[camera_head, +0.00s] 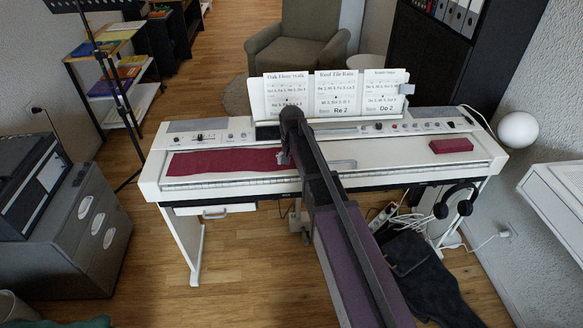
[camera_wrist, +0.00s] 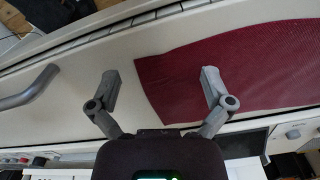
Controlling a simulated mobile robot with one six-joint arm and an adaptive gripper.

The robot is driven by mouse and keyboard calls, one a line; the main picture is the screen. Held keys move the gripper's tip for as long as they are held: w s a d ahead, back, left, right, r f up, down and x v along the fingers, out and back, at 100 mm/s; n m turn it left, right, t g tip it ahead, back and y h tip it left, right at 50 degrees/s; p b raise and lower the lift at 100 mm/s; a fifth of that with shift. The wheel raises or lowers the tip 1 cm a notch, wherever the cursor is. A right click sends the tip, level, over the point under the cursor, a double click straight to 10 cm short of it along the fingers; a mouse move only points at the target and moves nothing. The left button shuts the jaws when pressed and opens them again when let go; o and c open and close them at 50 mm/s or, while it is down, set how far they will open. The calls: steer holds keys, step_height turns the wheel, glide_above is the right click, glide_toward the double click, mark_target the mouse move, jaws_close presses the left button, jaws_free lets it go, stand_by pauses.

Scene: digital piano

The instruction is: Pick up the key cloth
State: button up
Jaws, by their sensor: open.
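The key cloth (camera_head: 222,162), a dark red strip, lies flat along the left part of the white digital piano (camera_head: 160,180). In the wrist view the cloth (camera_wrist: 275,65) fills the right side, with its near end edge running down between the fingers. My gripper (camera_wrist: 160,78) is open and empty. Its right finger overlaps the cloth near that end, and its left finger is over bare white surface. I cannot tell whether the fingertips touch anything. In the head view my arm hides most of the gripper.
A grey bar handle (camera_head: 341,164) sits on the piano to the right of my gripper. A small red block (camera_head: 451,145) lies at the right end. Song sheets (camera_head: 335,93) stand behind. Headphones (camera_head: 456,203) hang at the front right. A music stand (camera_head: 122,110) is at left.

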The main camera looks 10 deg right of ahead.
steer(key=shift+f+b, duration=0.35)
steer(key=shift+f, duration=0.1)
steer(key=shift+s+r, duration=0.1)
steer(key=shift+r, duration=0.05)
steer(key=c, duration=0.5)
steer(key=shift+c, duration=0.2)
steer(key=shift+r, duration=0.1)
steer(key=shift+r+p, duration=0.25)
steer(key=shift+p, duration=0.2)
steer(key=shift+c, duration=0.5)
steer(key=shift+r+p, duration=0.35)
steer(key=shift+p, duration=0.05)
steer(key=c, duration=0.3)
step_height(320, 180, up, 3)
steer(key=p, duration=0.2)
steer(key=shift+f+p, duration=0.2)
steer(key=shift+p, duration=0.1)
jaws_close()
step_height(320, 180, up, 8)
steer(key=p, duration=0.8)
